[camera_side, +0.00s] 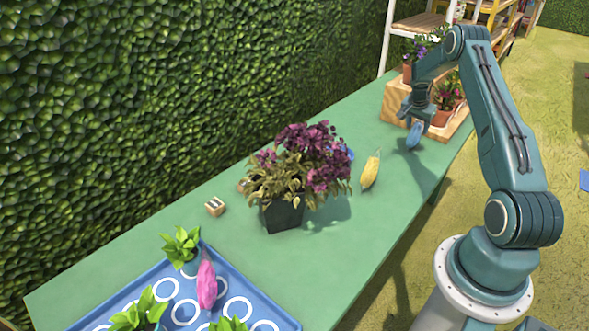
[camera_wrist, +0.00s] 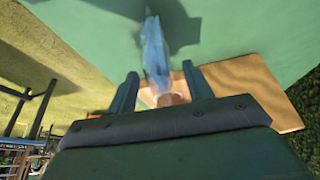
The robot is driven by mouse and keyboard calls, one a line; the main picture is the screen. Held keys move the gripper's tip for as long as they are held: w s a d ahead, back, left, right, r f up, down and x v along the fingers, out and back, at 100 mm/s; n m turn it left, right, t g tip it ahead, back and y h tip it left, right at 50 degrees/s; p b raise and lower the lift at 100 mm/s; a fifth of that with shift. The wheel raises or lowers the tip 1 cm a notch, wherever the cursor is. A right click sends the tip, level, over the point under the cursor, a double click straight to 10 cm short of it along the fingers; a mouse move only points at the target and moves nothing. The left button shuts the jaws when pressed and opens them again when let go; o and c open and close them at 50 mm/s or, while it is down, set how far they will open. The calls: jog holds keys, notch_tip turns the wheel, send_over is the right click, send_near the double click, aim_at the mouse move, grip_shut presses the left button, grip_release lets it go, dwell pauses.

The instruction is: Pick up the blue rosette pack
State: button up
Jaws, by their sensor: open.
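The blue rosette pack (camera_side: 415,135) shows at the far end of the green table, just below my gripper (camera_side: 416,117). In the wrist view the blue pack (camera_wrist: 154,52) is long and pale blue, and lies ahead of the gap between the fingers. My gripper (camera_wrist: 160,74) is open there, with one finger on each side of the pack's near end. I cannot tell whether a finger touches the pack, or whether the pack rests on the table.
A wooden stand (camera_side: 391,108) with potted flowers is close behind my gripper. A pink pack (camera_side: 206,285) is at the blue tray (camera_side: 262,307).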

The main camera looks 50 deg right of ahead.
jog(key=shift+x, duration=1.1)
jog(key=c, duration=1.1)
jog(key=shift+o, duration=0.2)
jog(key=shift+r, duration=0.2)
notch_tip(320, 180, up, 20)
jog(key=shift+f, duration=0.15)
